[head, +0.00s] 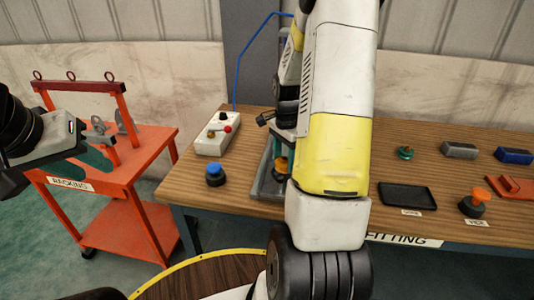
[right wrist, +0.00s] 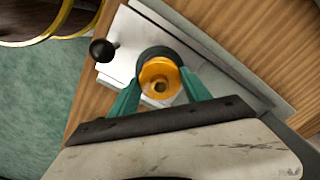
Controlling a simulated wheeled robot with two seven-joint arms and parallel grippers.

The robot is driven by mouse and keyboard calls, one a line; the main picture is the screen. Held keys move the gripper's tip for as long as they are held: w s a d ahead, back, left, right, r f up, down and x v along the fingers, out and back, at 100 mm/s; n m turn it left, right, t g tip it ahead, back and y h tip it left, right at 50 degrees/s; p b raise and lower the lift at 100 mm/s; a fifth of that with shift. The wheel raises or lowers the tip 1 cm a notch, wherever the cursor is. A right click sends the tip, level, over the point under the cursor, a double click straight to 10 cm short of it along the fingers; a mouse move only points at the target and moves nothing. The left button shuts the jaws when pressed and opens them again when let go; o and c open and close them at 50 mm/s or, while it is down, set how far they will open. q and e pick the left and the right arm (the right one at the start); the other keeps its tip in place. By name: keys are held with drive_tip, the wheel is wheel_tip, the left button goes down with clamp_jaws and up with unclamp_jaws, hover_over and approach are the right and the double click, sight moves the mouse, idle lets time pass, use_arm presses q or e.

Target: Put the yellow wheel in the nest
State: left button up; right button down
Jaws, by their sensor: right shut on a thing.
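The yellow wheel (right wrist: 160,80) is a round yellow-orange part with a hole in its middle. My right gripper (right wrist: 155,88) is shut on it, with one teal finger on each side. A dark round part shows right behind the wheel, over a grey metal fixture (right wrist: 215,65). I cannot tell whether the wheel touches the fixture. In the head view the wheel (head: 281,164) is partly hidden by my right arm, near the grey fixture (head: 265,183). No part is clearly marked as the nest. My left gripper (head: 93,160) is at the left by the orange cart; its fingertips are unclear.
A black-knobbed lever (right wrist: 101,51) stands beside the wheel. On the wooden bench (head: 450,145) are a control box (head: 212,140), a blue knob (head: 215,175), a black tray (head: 406,196), an orange-topped part (head: 473,203) and a green part (head: 405,152). The orange cart (head: 120,205) stands left.

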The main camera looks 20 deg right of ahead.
drive_tip(key=shift+f, duration=1.15)
drive_tip(key=shift+f, duration=0.15)
drive_tip(key=c, duration=0.5)
unclamp_jaws()
